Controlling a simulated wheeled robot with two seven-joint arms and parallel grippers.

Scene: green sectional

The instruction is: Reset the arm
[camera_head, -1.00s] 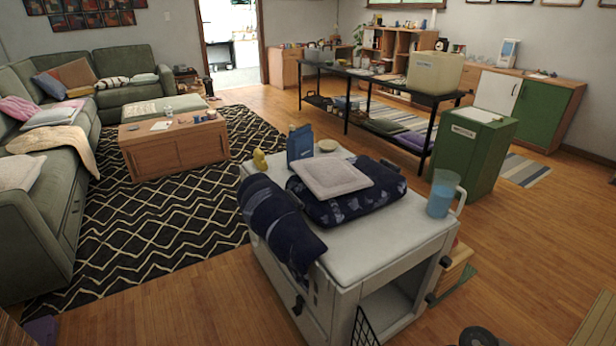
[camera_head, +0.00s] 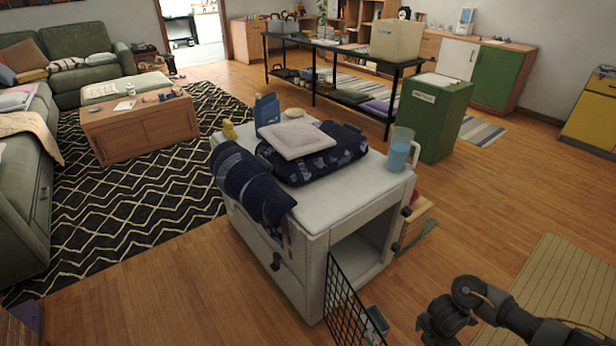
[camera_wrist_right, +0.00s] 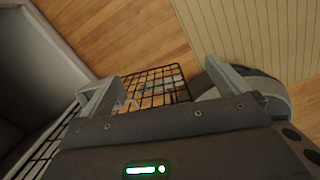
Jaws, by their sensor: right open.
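My right arm comes in at the lower right of the head view, with its wrist and gripper end (camera_head: 440,322) low beside the white cabinet (camera_head: 345,215). In the right wrist view my right gripper (camera_wrist_right: 160,85) is open, its two fingers spread wide. A black wire grid (camera_wrist_right: 155,88) shows between and beyond the fingers; I cannot tell its distance. In the head view this grid (camera_head: 345,300) stands out from the cabinet's open lower front. No held object is visible. My left gripper is not in view.
A green bin (camera_head: 433,118) stands behind. Wood floor and a beige slatted mat (camera_head: 550,290) lie right.

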